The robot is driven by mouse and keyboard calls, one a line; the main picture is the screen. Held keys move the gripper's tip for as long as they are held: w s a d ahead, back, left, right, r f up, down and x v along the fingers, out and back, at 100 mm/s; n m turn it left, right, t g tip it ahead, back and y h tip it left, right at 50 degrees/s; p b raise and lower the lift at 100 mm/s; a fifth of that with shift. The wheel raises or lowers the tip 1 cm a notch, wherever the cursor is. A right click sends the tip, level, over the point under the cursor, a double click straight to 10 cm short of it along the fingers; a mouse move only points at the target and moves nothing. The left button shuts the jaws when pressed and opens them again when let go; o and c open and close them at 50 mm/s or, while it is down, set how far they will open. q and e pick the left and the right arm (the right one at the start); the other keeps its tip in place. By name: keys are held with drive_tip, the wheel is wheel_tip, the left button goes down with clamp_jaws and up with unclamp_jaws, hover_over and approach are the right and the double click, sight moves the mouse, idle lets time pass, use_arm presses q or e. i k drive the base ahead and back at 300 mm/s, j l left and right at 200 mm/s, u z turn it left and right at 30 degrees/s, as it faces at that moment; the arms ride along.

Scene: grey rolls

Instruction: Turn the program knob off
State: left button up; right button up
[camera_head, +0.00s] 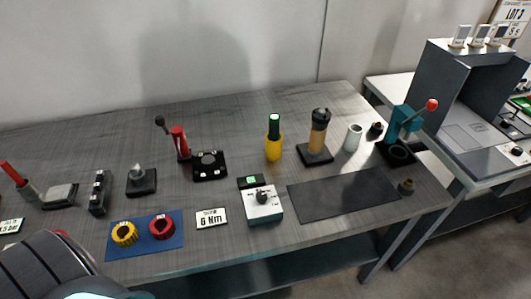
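A small white control box (263,207) stands near the front middle of the grey bench. It has a dark knob (262,196) on its face and a dark panel with a lit green display (252,181) behind it. The knob's marks are too small to read, so I cannot tell its setting. Part of my own arm shows at the lower left, apart from the box. No fingertips of either gripper are visible.
Yellow and red rings lie on a blue mat (174,241) to the left. A "6 Nm" card (211,218) is left of the box. A dark mat (340,196) lies clear to the right. A yellow holder (273,150) and a wooden-handled tool (318,135) stand behind.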

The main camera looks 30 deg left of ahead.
sight(261, 197)
drive_tip(key=u, duration=0.9)
